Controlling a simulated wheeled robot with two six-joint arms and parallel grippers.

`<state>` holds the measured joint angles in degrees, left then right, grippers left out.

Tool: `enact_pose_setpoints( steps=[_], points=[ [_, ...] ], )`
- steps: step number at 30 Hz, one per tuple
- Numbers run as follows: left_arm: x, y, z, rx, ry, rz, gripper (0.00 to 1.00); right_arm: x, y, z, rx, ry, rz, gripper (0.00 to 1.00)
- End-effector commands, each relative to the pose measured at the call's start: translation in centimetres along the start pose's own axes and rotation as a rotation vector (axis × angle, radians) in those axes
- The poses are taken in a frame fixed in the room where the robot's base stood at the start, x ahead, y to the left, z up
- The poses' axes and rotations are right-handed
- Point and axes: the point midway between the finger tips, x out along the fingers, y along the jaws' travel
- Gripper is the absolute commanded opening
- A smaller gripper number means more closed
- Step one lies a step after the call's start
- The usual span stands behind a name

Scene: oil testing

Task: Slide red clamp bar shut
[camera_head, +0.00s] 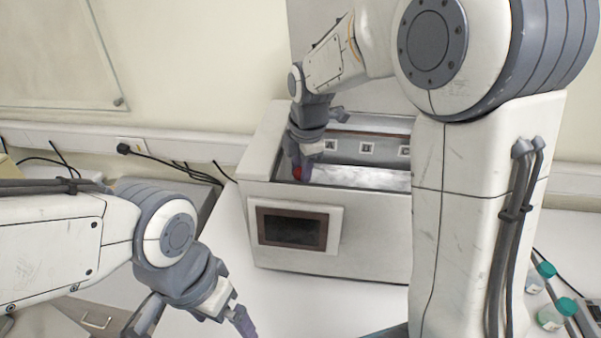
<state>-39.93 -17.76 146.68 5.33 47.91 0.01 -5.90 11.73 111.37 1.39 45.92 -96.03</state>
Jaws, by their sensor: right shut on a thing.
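The white testing machine (350,262) stands on the white bench, with an open bay on top. A small red part, the clamp bar (297,173), shows at the bay's left front edge. My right gripper (299,172) reaches down into the bay from above and is shut on the red clamp bar; its fingers hide most of it. My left gripper (232,322) hangs over the bench at the lower middle, away from the machine. Its fingertips are partly cut off by the frame edge, so its opening is unclear.
The machine has a dark screen (292,229) on its front and labelled squares (367,149) along the bay's back. Bottles with teal caps (557,312) stand at the lower right. Black cables (180,170) run along the wall. My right arm covers the machine's right side.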

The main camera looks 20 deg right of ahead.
Motion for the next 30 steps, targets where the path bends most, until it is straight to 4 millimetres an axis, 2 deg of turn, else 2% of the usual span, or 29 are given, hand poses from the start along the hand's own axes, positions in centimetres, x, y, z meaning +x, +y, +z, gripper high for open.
enact_pose_setpoints(
  steps=[5,12,20,21,22,23,30],
  points=[
    [-0.1,0.0,0.0,0.000,0.000,0.000,0.98,-0.1,0.1,0.1,0.000,0.000,0.002,0.00],
    [-0.8,0.1,0.0,0.001,0.000,0.000,0.98,0.2,2.2,1.5,0.002,-0.001,0.003,0.00],
    [-0.7,0.1,0.0,0.001,0.000,0.000,0.98,0.3,2.4,1.6,0.000,-0.004,0.010,0.00],
    [-0.7,0.1,0.0,0.001,0.000,0.000,0.98,0.3,2.5,1.6,0.000,-0.004,0.011,0.55],
    [-0.7,0.1,0.0,0.001,0.000,0.000,0.98,0.3,2.5,1.6,0.000,-0.004,0.010,0.66],
    [-0.7,0.1,0.0,0.001,0.000,0.000,0.98,0.3,2.4,1.6,0.000,-0.003,0.010,0.69],
    [-0.7,0.1,0.0,0.001,0.000,0.000,0.98,0.4,2.3,1.5,0.000,-0.001,0.004,0.69]
  ],
)
